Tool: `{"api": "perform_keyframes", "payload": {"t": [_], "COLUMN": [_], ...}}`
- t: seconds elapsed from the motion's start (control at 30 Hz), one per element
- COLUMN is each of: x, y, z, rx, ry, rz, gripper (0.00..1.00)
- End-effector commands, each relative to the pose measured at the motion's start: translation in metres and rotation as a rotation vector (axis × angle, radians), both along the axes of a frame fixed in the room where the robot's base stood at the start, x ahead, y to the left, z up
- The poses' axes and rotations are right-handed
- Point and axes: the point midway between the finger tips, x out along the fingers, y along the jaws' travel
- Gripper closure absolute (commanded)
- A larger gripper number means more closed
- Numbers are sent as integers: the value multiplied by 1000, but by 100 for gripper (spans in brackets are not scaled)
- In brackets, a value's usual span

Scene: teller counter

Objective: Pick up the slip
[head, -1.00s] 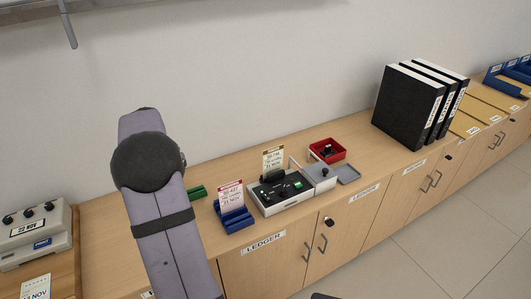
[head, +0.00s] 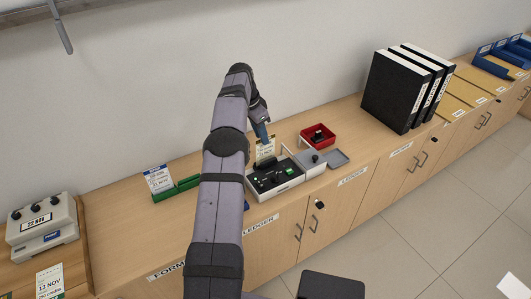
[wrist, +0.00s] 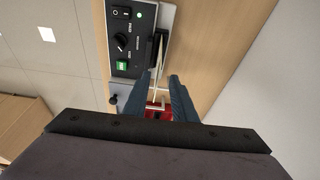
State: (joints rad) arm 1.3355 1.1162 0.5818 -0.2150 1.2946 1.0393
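A cream slip (head: 265,150) with a dark heading stands upright at the back of a grey machine (head: 276,181) on the counter. In the wrist view the slip shows almost edge-on as a thin pale strip (wrist: 158,72) beside the black part of the machine (wrist: 121,60). My gripper (head: 264,138) is at the slip's top edge in the head view. In the wrist view its two blue fingers (wrist: 162,78) are apart, with the strip running between them. I see no finger closed on it. Another slip (head: 158,181), white with a blue heading, stands by a green holder (head: 176,190).
A red tray (head: 318,136) with a dark object sits right of the machine, beside a grey plate (head: 338,159). Black binders (head: 400,90) stand farther right. A device with knobs (head: 42,228) is at the left. My arm hides part of the counter's middle.

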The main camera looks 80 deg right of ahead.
Motion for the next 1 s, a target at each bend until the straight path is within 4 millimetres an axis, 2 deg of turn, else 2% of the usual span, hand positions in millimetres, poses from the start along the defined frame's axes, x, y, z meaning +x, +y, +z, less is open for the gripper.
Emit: {"api": "perform_keyframes", "payload": {"t": [0.33, 0.6, 0.77, 1.0], "x": [-6, -10, -10, -18], "y": [-6, -9, -10, -12], "z": [-6, -24, -26, -48], "rx": [-19, -18, -19, -16], "ry": [42, 42, 42, 42], "rz": [-29, -27, -27, -28], "gripper": [76, 76, 76, 76]}}
